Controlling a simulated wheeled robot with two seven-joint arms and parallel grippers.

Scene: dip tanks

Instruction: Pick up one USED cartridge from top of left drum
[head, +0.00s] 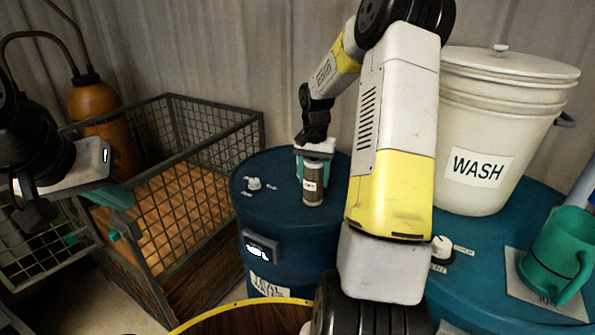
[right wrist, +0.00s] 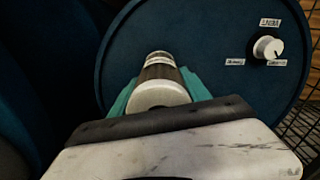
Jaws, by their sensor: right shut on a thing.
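The left drum (head: 258,212) is a dark blue drum in the middle of the head view; its top also fills the back of the right wrist view (right wrist: 205,65). A small cylindrical cartridge (head: 313,190), grey-brown with pale ends and a small label too small to read, is upright at the drum top. My right gripper (head: 312,166) is shut on it from above, its teal fingers on either side; the cartridge also shows in the right wrist view (right wrist: 160,83). I cannot tell whether its base touches the drum. My left gripper (head: 116,217) is open and empty at the left.
A white knob (head: 254,184) with small labels sits on the drum top. A wire-mesh crate (head: 212,125) stands left of the drum, with an orange cylinder (head: 97,103) behind. A white WASH bucket (head: 500,130) and a green mug (head: 558,255) are on the right blue drum.

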